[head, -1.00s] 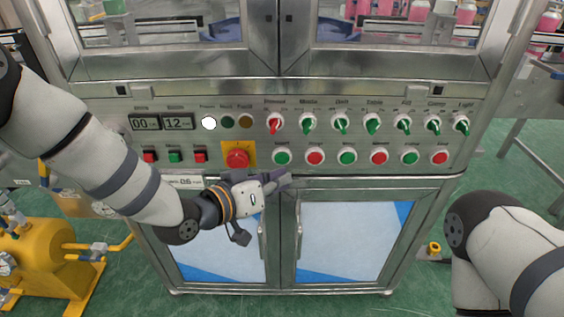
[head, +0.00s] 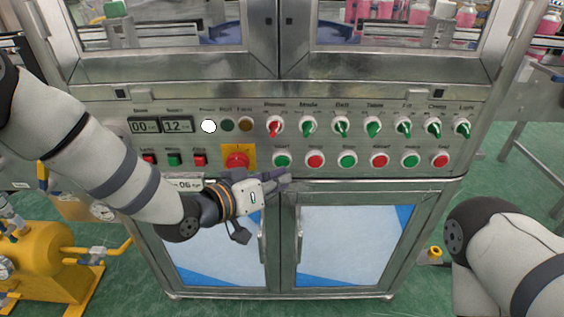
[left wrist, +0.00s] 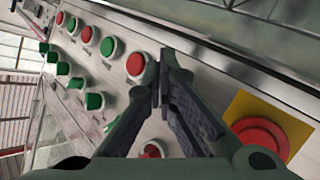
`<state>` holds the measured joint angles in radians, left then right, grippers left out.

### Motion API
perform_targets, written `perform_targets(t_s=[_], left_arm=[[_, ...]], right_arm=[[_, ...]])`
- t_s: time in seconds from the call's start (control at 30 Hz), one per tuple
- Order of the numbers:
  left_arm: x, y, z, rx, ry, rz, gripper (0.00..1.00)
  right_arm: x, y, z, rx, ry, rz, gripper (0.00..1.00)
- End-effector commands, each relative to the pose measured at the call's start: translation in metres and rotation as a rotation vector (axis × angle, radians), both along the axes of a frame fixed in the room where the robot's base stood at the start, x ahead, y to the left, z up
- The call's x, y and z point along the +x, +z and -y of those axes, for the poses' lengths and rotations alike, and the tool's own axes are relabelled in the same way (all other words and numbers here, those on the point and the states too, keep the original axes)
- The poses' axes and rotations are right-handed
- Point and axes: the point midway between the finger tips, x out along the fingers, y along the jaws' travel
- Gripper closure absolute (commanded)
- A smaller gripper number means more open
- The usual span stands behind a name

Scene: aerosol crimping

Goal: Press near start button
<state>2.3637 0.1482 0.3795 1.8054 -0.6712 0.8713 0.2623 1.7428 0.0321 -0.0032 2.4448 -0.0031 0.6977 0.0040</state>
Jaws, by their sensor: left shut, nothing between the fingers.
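In the left wrist view the shut fingertips (left wrist: 161,82) stand in front of the panel and hide the start button. A red button (left wrist: 135,63) shows just beyond them. My right arm is at the lower right of the head view, with its gripper out of view.
The red emergency stop (head: 237,160) on its yellow plate sits close left of the start button. A row of selector knobs (head: 341,125) runs above. Cabinet doors (head: 350,240) lie below. A yellow machine (head: 35,262) stands at the lower left.

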Motion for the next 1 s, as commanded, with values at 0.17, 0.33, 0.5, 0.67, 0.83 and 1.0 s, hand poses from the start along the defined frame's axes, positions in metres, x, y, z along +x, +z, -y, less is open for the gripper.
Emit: perform_targets(t_s=[0.17, 0.33, 0.5, 0.67, 0.83, 1.0], left_arm=[[-0.0001, -0.0001, 0.0, 0.0, 0.0, 0.0, 1.0], [-0.0001, -0.0001, 0.0, 0.0, 0.0, 0.0, 1.0], [0.0001, 0.0, 0.0001, 0.0, 0.0, 0.0, 1.0], [0.004, -0.0005, -0.0001, -0.001, 0.0, 0.001, 1.0], [0.0087, -0.0005, -0.0001, 0.001, 0.0, 0.001, 1.0], [0.0086, 0.0, -0.0001, 0.001, 0.0, 0.001, 1.0]], right_arm=[[0.0, 0.0, 0.0, 0.0, 0.0, 0.0, 1.0], [0.0, 0.0, 0.0, 0.0, 0.0, 0.0, 1.0], [0.0, 0.0, 0.0, 0.0, 0.0, 0.0, 1.0], [-0.001, -0.0012, 0.0, 0.0, 0.0, -0.003, 1.0], [-0.0018, -0.0023, 0.0001, 0.0, 0.0, -0.006, 1.0], [-0.0016, -0.002, 0.0, 0.0, 0.0, -0.005, 1.0]])
